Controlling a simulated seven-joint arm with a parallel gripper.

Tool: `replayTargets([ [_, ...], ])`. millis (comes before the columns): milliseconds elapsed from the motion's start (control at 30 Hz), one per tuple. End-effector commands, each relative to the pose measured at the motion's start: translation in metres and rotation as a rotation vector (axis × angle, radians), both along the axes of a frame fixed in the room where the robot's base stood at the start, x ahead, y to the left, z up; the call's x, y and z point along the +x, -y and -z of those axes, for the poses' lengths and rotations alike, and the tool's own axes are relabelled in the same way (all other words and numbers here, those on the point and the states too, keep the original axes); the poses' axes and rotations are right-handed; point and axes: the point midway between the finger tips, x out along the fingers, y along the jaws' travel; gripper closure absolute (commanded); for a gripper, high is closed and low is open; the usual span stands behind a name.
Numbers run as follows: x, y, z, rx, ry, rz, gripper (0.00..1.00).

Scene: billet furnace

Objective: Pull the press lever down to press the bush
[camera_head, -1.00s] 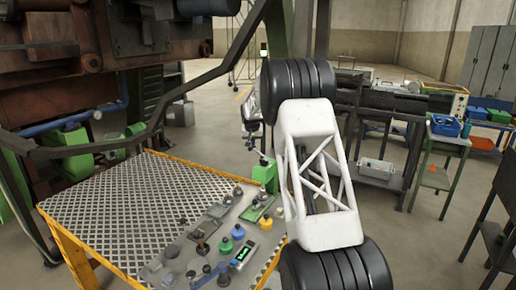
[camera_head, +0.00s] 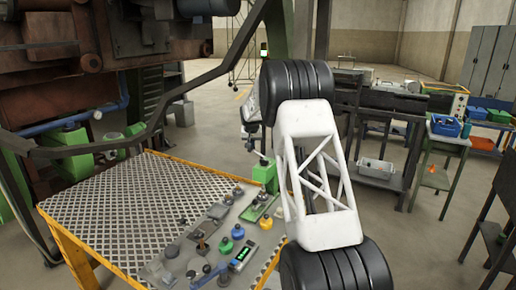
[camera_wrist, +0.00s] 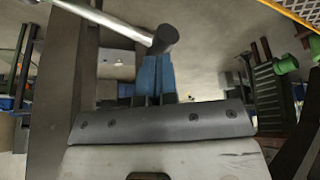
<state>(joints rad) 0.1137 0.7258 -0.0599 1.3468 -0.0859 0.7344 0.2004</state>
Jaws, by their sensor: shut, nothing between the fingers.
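The green press (camera_head: 265,176) stands at the far right edge of the metal-topped table (camera_head: 110,200) in the head view. In the wrist view its lever shows as a silver rod (camera_wrist: 105,18) ending in a dark round knob (camera_wrist: 165,40). My gripper (camera_wrist: 154,62) has blue fingers, shut with nothing between them. The fingertips are right at the knob, which overlaps them in the picture; I cannot tell whether they touch. In the head view my gripper (camera_head: 250,143) is small, just above the press, partly behind my arm. The bush cannot be made out.
A board (camera_head: 215,235) with several small parts, including yellow, green and blue knobs, lies on the table's right side. A dark frame bar (camera_head: 190,85) crosses behind the table. A bench with a grey bin (camera_head: 374,170) stands to the right, beyond my arm.

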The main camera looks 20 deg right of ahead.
Motion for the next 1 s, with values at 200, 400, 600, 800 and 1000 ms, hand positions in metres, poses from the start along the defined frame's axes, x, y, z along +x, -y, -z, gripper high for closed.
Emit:
replayTargets([
  [200, 0.0005, -0.0012, 0.0063, 0.000, -0.003, 0.000, 1.00],
  [400, 0.0011, -0.0019, 0.0090, 0.000, -0.004, 0.000, 1.00],
  [600, 0.0011, -0.0018, 0.0091, 0.000, -0.004, 0.000, 1.00],
  [800, 0.0014, -0.0019, 0.0094, 0.000, -0.003, 0.000, 1.00],
  [1000, 0.0026, -0.0027, 0.0122, 0.001, -0.002, 0.000, 1.00],
])
